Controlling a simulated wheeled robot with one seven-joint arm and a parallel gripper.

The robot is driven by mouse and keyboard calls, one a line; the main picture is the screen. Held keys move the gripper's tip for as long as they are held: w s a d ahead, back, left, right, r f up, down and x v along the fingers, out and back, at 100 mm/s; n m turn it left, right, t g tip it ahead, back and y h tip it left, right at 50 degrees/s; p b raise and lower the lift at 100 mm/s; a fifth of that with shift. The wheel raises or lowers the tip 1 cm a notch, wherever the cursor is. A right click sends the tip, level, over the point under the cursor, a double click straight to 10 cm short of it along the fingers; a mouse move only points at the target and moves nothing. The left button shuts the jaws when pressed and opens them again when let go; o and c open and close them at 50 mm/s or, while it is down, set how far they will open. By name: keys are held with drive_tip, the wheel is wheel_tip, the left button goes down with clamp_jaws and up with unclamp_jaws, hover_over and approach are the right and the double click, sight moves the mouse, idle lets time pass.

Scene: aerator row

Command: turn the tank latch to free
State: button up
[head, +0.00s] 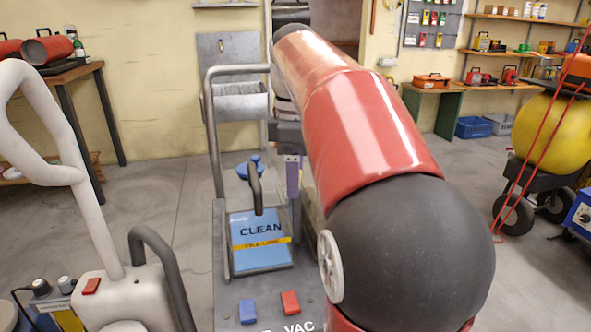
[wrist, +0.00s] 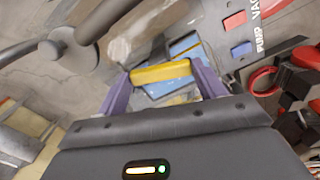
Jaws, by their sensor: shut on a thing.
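The tank (head: 262,262) is a blue box marked CLEAN with a yellow stripe, on a grey machine in the middle of the head view. A yellow bar (wrist: 160,73), which looks like the tank latch, spans between my purple fingers in the wrist view. My gripper (wrist: 161,80) is shut on this bar. In the head view my gripper (head: 292,176) is partly hidden; one purple finger shows above and right of the tank. I cannot make out the latch there. The tank's blue panel (wrist: 184,48) shows behind the bar in the wrist view.
A dark curved handle (head: 256,190) and a blue cap (head: 250,168) stand just above the tank. A grey tubular frame (head: 213,130) rises on its left. A beige machine (head: 110,295) stands at left.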

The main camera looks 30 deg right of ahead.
drive_tip(key=shift+n, duration=1.8)
drive_tip(key=o, duration=1)
drive_tip(key=shift+r, duration=3.9)
